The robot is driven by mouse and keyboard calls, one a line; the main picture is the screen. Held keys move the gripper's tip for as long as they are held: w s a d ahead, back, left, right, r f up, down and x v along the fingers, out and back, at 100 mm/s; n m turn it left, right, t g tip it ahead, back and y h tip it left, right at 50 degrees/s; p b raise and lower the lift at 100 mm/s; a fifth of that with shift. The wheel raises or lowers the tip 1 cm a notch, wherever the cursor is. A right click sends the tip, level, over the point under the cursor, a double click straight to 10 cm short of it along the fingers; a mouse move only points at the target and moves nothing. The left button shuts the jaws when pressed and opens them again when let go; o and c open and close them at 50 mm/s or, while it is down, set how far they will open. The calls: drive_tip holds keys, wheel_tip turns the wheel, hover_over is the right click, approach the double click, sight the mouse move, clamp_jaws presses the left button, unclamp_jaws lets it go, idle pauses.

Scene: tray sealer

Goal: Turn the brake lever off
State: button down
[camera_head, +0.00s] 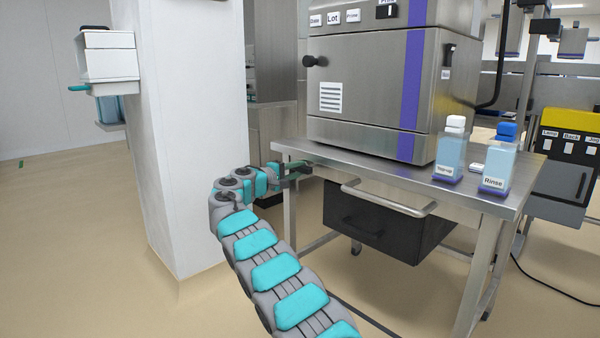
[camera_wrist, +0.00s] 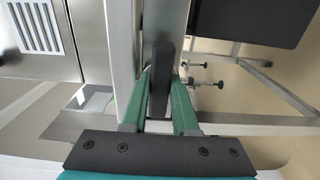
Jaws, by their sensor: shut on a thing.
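The brake lever (camera_wrist: 161,62) is a dark, narrow bar at the edge of the steel table (camera_head: 400,178), seen in the wrist view. My gripper (camera_wrist: 160,88) has its two green fingers on either side of the lever, shut on it. In the head view my gripper (camera_head: 297,170) is at the table's left front corner. The lever is small and partly hidden there, and its exact angle is hard to tell.
A steel machine (camera_head: 370,95) with a purple stripe stands on the table. Two bottles, one white-capped (camera_head: 452,152) and one blue-capped (camera_head: 498,160), stand at the right. A black drawer (camera_head: 370,222) hangs below. A white pillar (camera_head: 190,130) is close left of my arm.

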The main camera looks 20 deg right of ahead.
idle(0.4)
drive_tip(key=c, duration=0.7)
unclamp_jaws()
drive_tip(key=shift+a, duration=0.1)
drive_tip(key=v, duration=0.8)
